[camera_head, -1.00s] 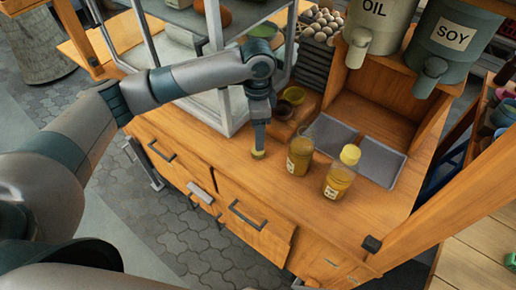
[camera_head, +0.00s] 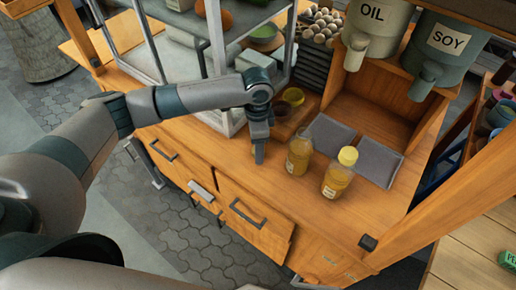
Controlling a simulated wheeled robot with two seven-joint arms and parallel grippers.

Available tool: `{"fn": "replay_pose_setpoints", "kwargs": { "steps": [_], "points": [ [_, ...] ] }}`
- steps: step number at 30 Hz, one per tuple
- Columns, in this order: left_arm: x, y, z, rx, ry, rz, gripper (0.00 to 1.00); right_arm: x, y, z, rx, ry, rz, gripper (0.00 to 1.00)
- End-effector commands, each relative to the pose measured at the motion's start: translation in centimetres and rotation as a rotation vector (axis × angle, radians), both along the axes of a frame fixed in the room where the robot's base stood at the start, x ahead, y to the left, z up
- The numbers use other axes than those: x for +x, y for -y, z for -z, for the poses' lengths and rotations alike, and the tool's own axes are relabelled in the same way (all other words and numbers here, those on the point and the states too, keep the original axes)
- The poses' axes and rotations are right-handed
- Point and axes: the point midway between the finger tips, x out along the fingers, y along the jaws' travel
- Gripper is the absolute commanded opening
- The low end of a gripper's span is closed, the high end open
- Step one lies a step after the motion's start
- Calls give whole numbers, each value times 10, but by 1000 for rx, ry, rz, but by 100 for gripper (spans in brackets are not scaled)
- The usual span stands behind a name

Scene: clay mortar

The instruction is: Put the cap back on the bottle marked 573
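Two bottles of yellow-brown liquid stand upright on the wooden counter. The left bottle (camera_head: 298,160) shows no cap on its clear top. The right bottle (camera_head: 336,184) has a yellow cap (camera_head: 347,155). Both have small pale labels that I cannot read, so I cannot tell which is 573. My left gripper (camera_head: 259,158) points down at the counter, left of and apart from the left bottle. Its fingers look close together, but whether they are shut or hold something is unclear. No loose cap shows now. My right gripper is out of view.
Dark trays (camera_head: 378,162) lie behind the bottles by a wooden box. Small bowls (camera_head: 293,97) sit behind my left gripper. A metal-framed glass cabinet (camera_head: 222,60) stands at left. OIL (camera_head: 376,30) and SOY (camera_head: 447,45) containers hang above. Counter front is clear.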

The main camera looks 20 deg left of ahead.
Motion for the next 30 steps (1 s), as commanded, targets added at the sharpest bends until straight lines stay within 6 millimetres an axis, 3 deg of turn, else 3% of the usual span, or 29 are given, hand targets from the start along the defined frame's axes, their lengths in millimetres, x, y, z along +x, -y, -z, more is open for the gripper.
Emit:
{"fn": "replay_pose_setpoints", "kwargs": {
  "steps": [16,17,22,30],
  "points": [
    [0,0,5,0,1,0,57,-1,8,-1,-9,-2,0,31],
    [0,0,5,0,1,0,55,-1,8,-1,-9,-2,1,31],
    [0,0,5,0,1,0,15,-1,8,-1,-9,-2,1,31],
    [0,0,5,0,1,0,15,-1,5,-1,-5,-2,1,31]
  ]
}}
